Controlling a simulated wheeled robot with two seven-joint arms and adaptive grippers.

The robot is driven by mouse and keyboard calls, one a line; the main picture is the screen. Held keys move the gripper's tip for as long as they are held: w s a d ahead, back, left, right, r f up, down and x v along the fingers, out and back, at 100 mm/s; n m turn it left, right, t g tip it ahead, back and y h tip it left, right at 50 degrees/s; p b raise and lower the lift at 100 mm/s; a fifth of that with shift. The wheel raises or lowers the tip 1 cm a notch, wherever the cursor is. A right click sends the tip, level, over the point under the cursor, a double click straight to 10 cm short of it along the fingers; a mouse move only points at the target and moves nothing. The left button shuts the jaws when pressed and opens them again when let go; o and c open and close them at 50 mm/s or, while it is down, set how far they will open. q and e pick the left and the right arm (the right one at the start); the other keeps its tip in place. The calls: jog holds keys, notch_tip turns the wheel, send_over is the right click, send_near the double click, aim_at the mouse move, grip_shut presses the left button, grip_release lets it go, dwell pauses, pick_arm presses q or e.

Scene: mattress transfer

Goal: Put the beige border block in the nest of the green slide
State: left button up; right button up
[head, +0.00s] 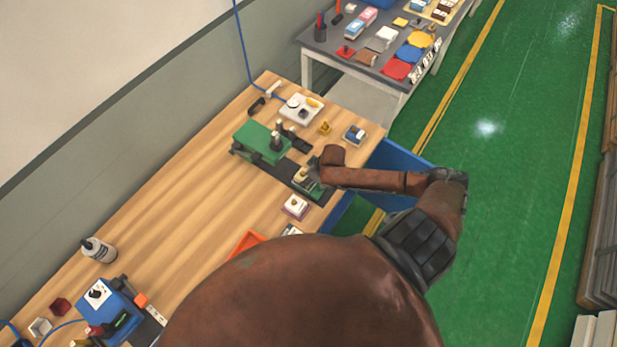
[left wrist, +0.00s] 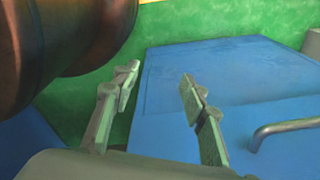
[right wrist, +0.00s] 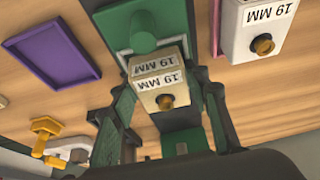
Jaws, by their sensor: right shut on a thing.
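The beige border block (right wrist: 158,90), marked "19 MM" and with a brass knob, is between the fingers of my right gripper (right wrist: 165,125). My right gripper is shut on it. Behind the block in the right wrist view is the green slide (right wrist: 143,22) with a rounded green handle. The block overlaps the slide in that view; I cannot tell whether it touches or sits in the nest, which is hidden. In the head view my right gripper (head: 312,172) is over the slide end of the green press (head: 258,140). My left gripper (left wrist: 165,105) is open and empty, away from the bench.
A similar white block (right wrist: 258,30) marked "19 MM" stands on a pink tray beside the slide. A purple tray (right wrist: 52,52) and a yellow knobbed piece (right wrist: 46,132) lie on the other side. A blue bin (head: 385,160) stands by the bench's right edge.

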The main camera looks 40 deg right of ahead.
jog(key=o, duration=1.2)
jog(key=v, duration=1.2)
